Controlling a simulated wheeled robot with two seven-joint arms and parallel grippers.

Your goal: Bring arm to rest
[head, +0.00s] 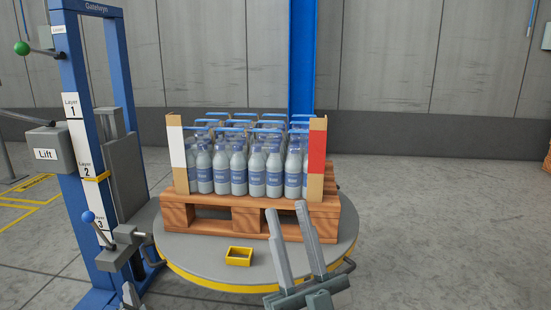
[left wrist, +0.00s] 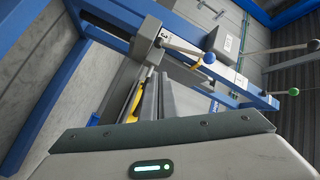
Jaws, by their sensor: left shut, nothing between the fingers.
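My left gripper (head: 130,294) shows only as a small grey part at the bottom left of the head view, beside the foot of the blue mast. In the left wrist view its two fingers (left wrist: 158,92) lie together, shut and empty. My right gripper (head: 287,209) is in front of the pallet in the head view. Its two grey fingers stand apart and upright, with nothing seen between them. The blue mast (head: 74,75) has a lever with a blue knob (head: 88,217), which also shows in the left wrist view (left wrist: 209,59).
A wooden pallet (head: 248,219) with several bottles (head: 239,171) between corner boards stands on a round turntable (head: 200,254). A small yellow tray (head: 239,257) lies on its front. A green-knobbed lever (head: 22,48) sticks out left of the mast. The floor at right is clear.

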